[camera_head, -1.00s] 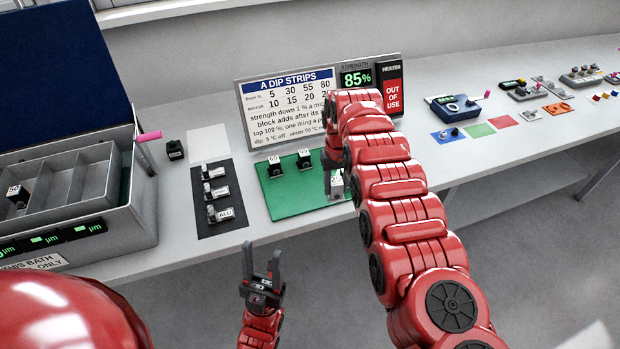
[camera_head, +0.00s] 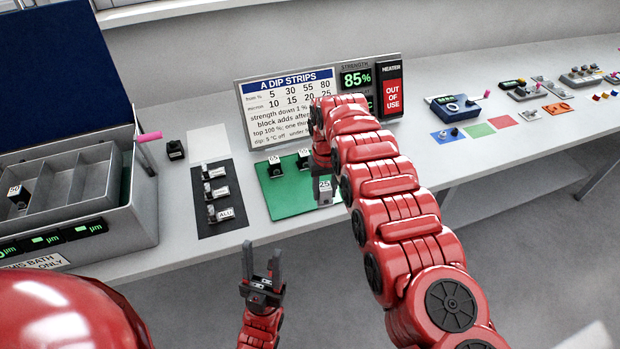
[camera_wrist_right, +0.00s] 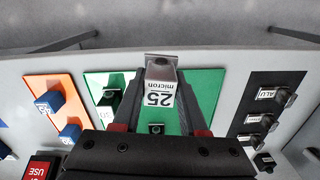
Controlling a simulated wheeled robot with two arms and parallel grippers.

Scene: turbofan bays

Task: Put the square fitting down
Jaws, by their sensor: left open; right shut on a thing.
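The square fitting (camera_head: 325,189) is a small metal block with a white tag reading 25. My right gripper (camera_head: 322,172) is shut on it at the front right of the green mat (camera_head: 290,206). In the right wrist view the fitting (camera_wrist_right: 160,72) sits between the fingers, its tag reading "25 micron", with the green mat (camera_wrist_right: 205,88) behind it. I cannot tell whether it touches the mat. Two other dark tagged fittings, the left one (camera_head: 274,167) and the right one (camera_head: 303,158), stand at the mat's back. My left gripper (camera_head: 262,250) is open and empty in front of the table.
A black mat (camera_head: 210,228) with several tagged blocks lies left of the green mat. A grey compartment bath (camera_head: 120,225) stands further left. A sign board (camera_head: 285,100) and a display reading 85% (camera_head: 356,79) stand behind. In the wrist view an orange mat (camera_wrist_right: 62,88) lies to the left.

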